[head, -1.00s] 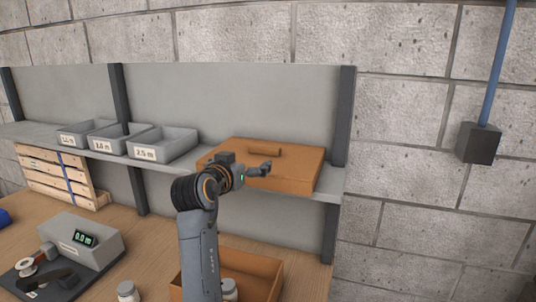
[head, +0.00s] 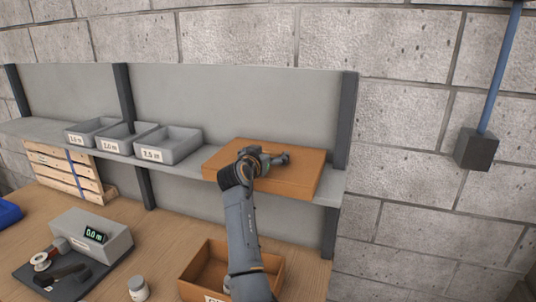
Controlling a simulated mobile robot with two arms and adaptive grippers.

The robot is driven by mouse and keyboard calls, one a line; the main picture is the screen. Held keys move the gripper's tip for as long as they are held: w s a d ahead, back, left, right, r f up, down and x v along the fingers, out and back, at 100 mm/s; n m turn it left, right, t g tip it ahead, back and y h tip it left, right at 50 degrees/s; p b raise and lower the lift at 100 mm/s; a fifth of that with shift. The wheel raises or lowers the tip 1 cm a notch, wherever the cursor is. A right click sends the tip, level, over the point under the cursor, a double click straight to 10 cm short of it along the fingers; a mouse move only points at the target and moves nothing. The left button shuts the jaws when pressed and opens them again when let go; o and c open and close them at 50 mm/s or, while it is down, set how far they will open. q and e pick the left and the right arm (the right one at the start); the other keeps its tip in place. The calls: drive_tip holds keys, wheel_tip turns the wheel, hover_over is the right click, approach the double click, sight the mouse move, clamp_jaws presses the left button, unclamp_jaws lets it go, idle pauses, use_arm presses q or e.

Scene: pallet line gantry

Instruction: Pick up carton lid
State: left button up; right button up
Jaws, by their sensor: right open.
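The carton lid (head: 301,182) is a flat orange-brown box-like piece lying on the right end of the grey shelf. My right gripper (head: 284,158) is open and is over the middle of the lid, where it hides the small raised handle strip. I cannot tell whether the fingers touch the lid. An open brown carton (head: 207,271) stands on the table below, partly hidden by my right arm. My left gripper is not in view.
Three grey labelled bins (head: 169,144) stand on the shelf (head: 190,175) left of the lid. A dark post (head: 346,120) rises by the shelf's right end. A white jar (head: 138,288), a grey device (head: 92,235) and stacked wooden slats (head: 69,173) are at the left.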

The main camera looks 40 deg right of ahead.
sight(267, 149)
drive_tip(key=shift+w+d+f, duration=0.1)
drive_tip(key=shift+d, duration=0.15)
drive_tip(key=shift+a, duration=0.2)
drive_tip(key=shift+c, duration=1.3)
drive_tip(key=shift+d, duration=0.1)
drive_tip(key=c, duration=0.7)
drive_tip(key=shift+o, duration=0.2)
drive_tip(key=shift+r+b, duration=0.5)
drive_tip(key=shift+b, duration=0.05)
wheel_tip(267, 149, up, 2)
drive_tip(key=shift+r+b, duration=0.1)
drive_tip(key=shift+b, duration=0.85)
drive_tip(key=a+r, duration=0.1)
drive_tip(key=s+a+r+b, duration=0.1)
drive_tip(key=r, duration=0.1)
drive_tip(key=a+r+b, duration=0.1)
drive_tip(key=a+r, duration=0.1)
drive_tip(key=shift+s+a+r, duration=0.1)
drive_tip(key=shift+s, duration=0.3)
drive_tip(key=s+a+r+b, duration=0.3)
drive_tip(key=s+a+r, duration=0.1)
drive_tip(key=a, duration=0.4)
drive_tip(key=shift+a+r, duration=0.35)
drive_tip(key=shift+r, duration=0.1)
